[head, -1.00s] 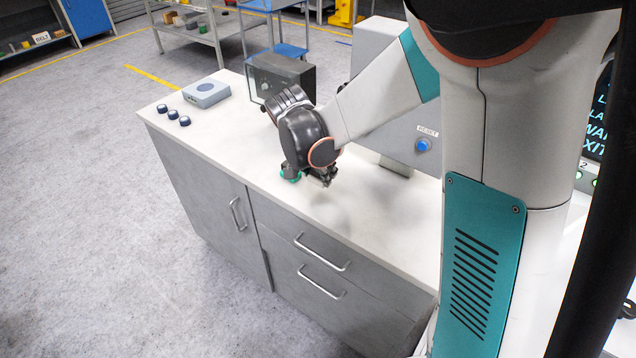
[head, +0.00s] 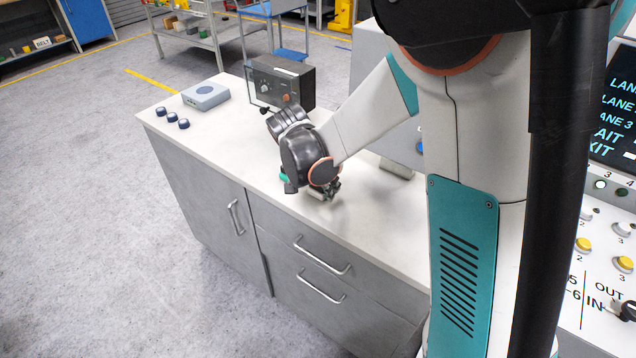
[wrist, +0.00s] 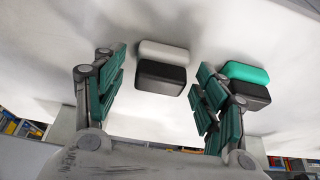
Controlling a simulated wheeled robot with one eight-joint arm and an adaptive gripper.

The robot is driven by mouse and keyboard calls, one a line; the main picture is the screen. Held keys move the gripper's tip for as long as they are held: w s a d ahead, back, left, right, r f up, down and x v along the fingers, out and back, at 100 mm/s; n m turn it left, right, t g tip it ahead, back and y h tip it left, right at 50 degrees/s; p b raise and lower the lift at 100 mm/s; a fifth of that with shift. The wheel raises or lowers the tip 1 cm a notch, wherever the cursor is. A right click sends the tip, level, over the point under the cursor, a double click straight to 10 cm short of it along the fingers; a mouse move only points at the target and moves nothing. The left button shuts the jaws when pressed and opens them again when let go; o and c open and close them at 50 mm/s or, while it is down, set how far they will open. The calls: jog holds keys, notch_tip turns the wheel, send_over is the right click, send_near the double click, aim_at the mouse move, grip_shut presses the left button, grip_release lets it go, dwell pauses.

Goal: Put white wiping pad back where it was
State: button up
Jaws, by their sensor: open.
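The white wiping pad (wrist: 163,52) lies on the pale countertop in the wrist view, with a dark block-shaped grip (wrist: 161,78) on its near side. My gripper (wrist: 160,95) is open, one teal-padded finger to the left of the pad and one to the right in the picture. I see no finger touching the pad. A green pad (wrist: 246,72) with a similar dark grip is just beyond the right finger. In the head view my gripper (head: 325,192) is low over the counter, and the green pad (head: 284,178) shows partly behind my wrist.
The countertop (head: 215,145) holds a grey-blue box (head: 206,95), three dark round knobs (head: 172,116) and a dark control box (head: 281,82) behind my wrist. A large grey cabinet stands behind my arm. The counter's front edge is close to my gripper.

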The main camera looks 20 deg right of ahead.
jog(key=p+v, duration=0.4)
jog(key=v, duration=0.8)
jog(key=shift+s, duration=0.1)
